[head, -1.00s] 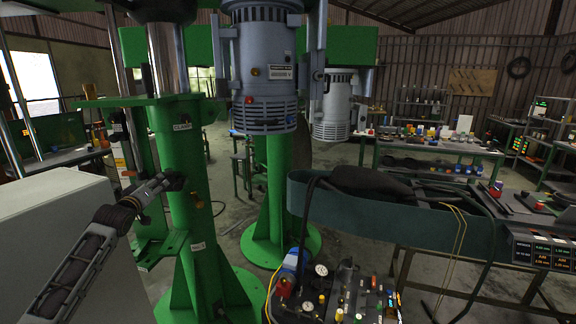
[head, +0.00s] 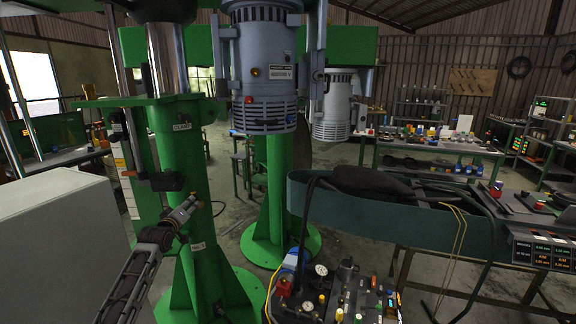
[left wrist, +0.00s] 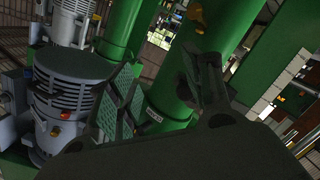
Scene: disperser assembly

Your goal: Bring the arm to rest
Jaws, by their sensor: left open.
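My left gripper (head: 184,210) is in the head view, in front of the lower part of the near green column (head: 182,145). It is open and empty, its fingers pointing up and to the right. In the left wrist view its two pads (left wrist: 165,92) stand apart with nothing between them, and green columns show behind. A dark clamp knob (head: 167,181) is on the near column, just above and left of the gripper, and apart from it in the picture. My right gripper is out of view.
A pale grey cabinet (head: 55,245) stands close on the left. A grey motor (head: 265,75) hangs at top centre. Open floor shows between the columns and the far tables.

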